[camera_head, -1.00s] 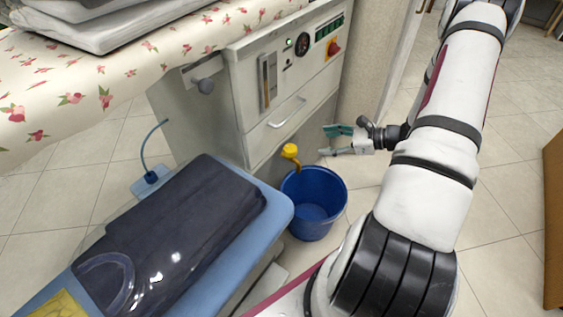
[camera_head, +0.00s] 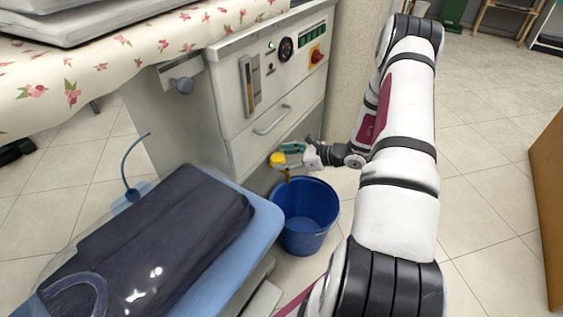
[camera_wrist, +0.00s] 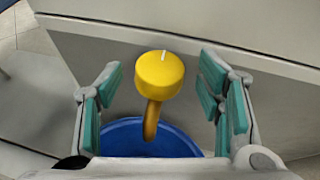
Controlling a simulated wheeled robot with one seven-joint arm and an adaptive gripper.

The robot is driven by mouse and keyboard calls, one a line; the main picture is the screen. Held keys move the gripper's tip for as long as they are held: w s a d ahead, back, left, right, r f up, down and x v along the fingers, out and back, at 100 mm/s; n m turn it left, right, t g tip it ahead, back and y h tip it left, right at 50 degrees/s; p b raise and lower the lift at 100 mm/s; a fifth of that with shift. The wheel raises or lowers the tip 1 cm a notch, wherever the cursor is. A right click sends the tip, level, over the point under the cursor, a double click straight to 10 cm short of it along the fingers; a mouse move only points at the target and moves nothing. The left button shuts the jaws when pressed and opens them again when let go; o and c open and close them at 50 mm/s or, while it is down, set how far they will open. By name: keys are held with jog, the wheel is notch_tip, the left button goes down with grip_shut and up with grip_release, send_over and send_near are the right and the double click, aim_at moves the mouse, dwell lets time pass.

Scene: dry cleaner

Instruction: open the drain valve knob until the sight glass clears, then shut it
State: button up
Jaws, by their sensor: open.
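The yellow drain valve knob (camera_head: 277,159) sits low on the front of the grey machine, above a blue bucket. In the wrist view the knob (camera_wrist: 160,74) has a white mark at its top edge, and a curved yellow spout hangs below it. My gripper (camera_head: 290,155) is open beside the knob. In the wrist view its green-padded fingers (camera_wrist: 162,98) stand left and right of the knob, with gaps on both sides. The sight glass (camera_head: 249,86) is a tall narrow window on the machine's front panel; its content is too small to judge.
The blue bucket (camera_head: 304,216) stands on the floor under the spout. A drawer handle (camera_head: 272,120) juts out above the knob. A blue board with a dark bagged garment (camera_head: 160,235) lies at the left front. The tiled floor at right is open.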

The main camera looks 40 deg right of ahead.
jog(key=shift+x, duration=0.8)
jog(key=shift+c, duration=0.6)
jog(key=c, duration=1)
jog(key=shift+s+m+h, duration=0.1)
jog(key=shift+m+h, duration=0.2)
jog(key=m+h, duration=0.1)
jog(key=h, duration=0.1)
jog(key=m+t+h, duration=0.1)
jog(key=m+h, duration=0.1)
jog(key=shift+s+a, duration=0.1)
jog(key=shift+a, duration=0.25)
jog(key=shift+m+h+p, duration=0.55)
jog(key=shift+m+h, duration=1.45)
jog(key=shift+h, duration=0.3)
